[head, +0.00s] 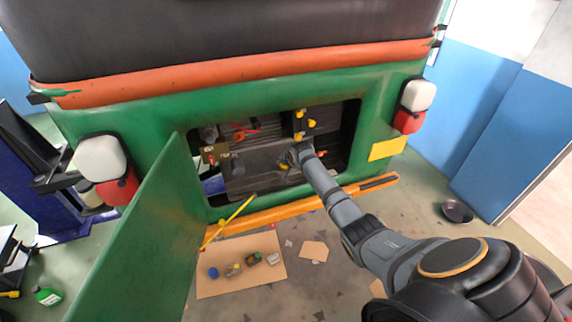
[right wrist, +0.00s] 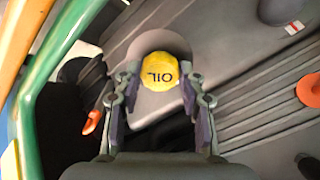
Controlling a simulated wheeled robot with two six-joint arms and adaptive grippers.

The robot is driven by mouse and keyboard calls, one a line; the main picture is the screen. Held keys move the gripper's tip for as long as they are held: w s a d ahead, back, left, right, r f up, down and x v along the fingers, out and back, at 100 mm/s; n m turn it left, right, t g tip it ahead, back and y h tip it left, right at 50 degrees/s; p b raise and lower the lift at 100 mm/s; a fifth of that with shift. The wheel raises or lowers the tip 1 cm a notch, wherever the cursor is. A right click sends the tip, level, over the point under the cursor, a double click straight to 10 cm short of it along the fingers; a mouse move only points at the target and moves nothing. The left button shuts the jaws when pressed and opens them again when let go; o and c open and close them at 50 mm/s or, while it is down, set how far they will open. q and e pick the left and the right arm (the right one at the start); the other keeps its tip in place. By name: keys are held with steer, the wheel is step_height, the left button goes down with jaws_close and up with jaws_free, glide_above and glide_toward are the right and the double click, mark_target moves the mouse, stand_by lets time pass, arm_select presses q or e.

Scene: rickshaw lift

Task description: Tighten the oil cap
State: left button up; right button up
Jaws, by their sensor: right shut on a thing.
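The yellow oil cap (right wrist: 160,70), marked OIL, sits on a grey round neck in the engine bay. In the right wrist view my right gripper (right wrist: 160,84) has a finger on each side of it and is shut on it. In the head view the right arm reaches into the open bay, and my right gripper (head: 291,158) is at the engine's middle. There the gripper hides most of the cap. My left gripper is in neither view.
The green rear body (head: 300,90) frames the bay, with its hatch door (head: 150,240) swung open at left. An orange bumper (head: 270,214) runs below. A yellow rod (head: 232,218) leans by the bay's left edge. Cardboard (head: 225,290) with several small parts lies on the floor.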

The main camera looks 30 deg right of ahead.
steer(key=shift+r+m+p, duration=0.1)
steer(key=shift+m+p, duration=0.55)
steer(key=shift+m, duration=0.55)
steer(key=o, duration=0.6)
steer(key=shift+m, duration=0.3)
steer(key=o, duration=0.6)
steer(key=shift+w+f, duration=0.15)
steer(key=shift+f, duration=0.1)
steer(key=shift+c, duration=0.2)
steer(key=shift+r, duration=0.1)
steer(key=shift+c, duration=0.7)
steer(key=v, duration=0.8)
